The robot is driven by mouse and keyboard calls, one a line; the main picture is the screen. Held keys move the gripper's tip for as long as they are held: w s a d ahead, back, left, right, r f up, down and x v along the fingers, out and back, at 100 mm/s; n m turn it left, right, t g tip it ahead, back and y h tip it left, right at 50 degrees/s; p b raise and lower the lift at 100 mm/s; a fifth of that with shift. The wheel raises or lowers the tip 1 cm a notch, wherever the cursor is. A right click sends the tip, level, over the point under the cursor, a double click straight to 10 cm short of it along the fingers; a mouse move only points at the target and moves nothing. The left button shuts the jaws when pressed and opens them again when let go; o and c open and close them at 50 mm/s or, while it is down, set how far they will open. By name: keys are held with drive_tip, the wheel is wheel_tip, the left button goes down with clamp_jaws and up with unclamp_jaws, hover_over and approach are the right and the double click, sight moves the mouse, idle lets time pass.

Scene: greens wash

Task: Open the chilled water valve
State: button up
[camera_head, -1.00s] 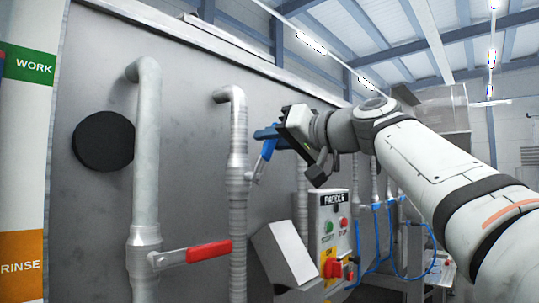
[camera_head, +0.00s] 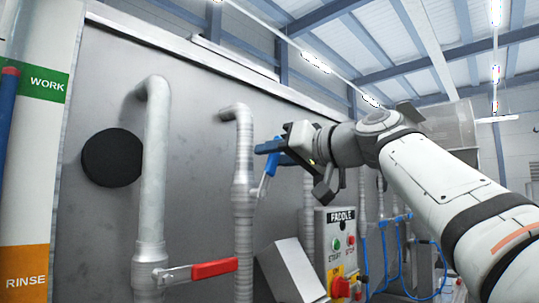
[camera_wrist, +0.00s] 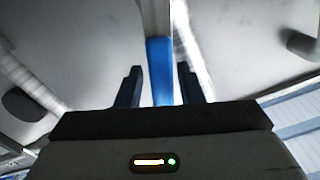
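The valve handle with a blue grip (camera_head: 265,186) sits on the second, narrower pipe (camera_head: 243,205) and points up and slightly right. My gripper (camera_head: 268,154) is at the upper end of this handle, its blue fingers reaching left toward the pipe. In the wrist view the blue grip (camera_wrist: 160,72) stands between the two dark fingers of my gripper (camera_wrist: 158,90), with a gap on each side. The fingers are open. Contact between the fingers and the grip does not show.
A red-handled valve (camera_head: 214,268) is on the nearer pipe (camera_head: 156,170) at left, its lever roughly level. A control box (camera_head: 335,245) with buttons and a sloped grey box (camera_head: 290,270) stand below my gripper. Blue hoses (camera_head: 400,260) hang at right. A black disc (camera_head: 112,159) is on the wall.

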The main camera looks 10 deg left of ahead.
drive_tip(key=shift+o, duration=0.6)
drive_tip(key=shift+s, duration=0.1)
drive_tip(key=b+v, duration=0.1)
drive_tip(key=v, duration=0.6)
drive_tip(key=shift+s+d, duration=0.15)
drive_tip(key=shift+d, duration=0.2)
drive_tip(key=shift+c, duration=0.3)
